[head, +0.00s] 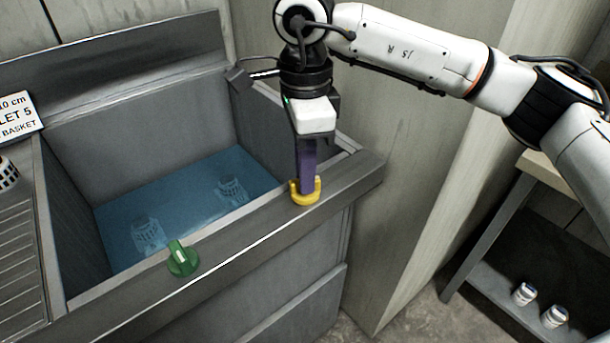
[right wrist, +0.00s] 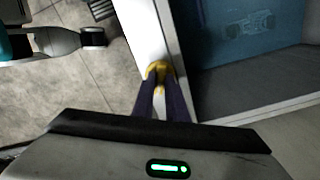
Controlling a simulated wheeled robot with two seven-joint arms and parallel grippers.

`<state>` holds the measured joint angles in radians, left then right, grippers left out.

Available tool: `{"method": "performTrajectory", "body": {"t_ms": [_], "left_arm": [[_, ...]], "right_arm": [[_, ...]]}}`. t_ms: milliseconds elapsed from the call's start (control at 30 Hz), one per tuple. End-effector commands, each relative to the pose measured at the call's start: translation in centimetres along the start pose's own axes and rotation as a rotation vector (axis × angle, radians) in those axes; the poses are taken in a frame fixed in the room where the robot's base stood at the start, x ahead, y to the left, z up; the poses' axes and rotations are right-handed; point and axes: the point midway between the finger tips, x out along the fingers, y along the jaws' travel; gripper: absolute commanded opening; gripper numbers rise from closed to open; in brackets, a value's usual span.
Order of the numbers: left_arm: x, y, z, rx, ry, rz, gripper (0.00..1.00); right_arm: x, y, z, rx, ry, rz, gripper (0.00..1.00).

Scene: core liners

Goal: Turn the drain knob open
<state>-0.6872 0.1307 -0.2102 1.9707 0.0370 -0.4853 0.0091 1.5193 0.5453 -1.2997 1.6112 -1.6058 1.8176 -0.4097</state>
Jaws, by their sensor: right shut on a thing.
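A yellow knob (head: 305,192) sits on the front rim of the grey tank, toward its right end. My right gripper (head: 307,180) points down at it with dark purple fingers. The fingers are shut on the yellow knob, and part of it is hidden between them. In the right wrist view the fingertips (right wrist: 160,80) meet at the yellow knob (right wrist: 159,68). A green knob (head: 181,259) with a pale mark sits on the same rim, further left and apart from the gripper. No label shows which knob is the drain. My left gripper is not in view.
The grey tank (head: 232,237) holds bluish water, with two basket-like pieces (head: 147,234) (head: 231,190) under it. A sign (head: 18,116) and a ribbed board (head: 18,262) are at the left. A shelf (head: 485,235) with two white cups stands at the right.

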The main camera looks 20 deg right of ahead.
Motion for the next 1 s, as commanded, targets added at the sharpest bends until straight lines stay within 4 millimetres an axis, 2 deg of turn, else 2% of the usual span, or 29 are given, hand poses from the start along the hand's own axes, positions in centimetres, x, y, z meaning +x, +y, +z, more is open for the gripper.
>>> {"method": "performTrajectory", "body": {"t_ms": [200,500,1000], "left_arm": [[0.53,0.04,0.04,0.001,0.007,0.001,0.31],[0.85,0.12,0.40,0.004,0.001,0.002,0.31],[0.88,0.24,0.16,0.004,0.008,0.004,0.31]], "right_arm": [[-0.04,-0.09,0.03,-0.188,-0.002,-0.004,0.00],[-0.14,-0.09,0.06,-0.377,-0.003,-0.005,0.00],[-0.25,-0.08,0.07,-0.471,-0.004,-0.005,0.00]]}}
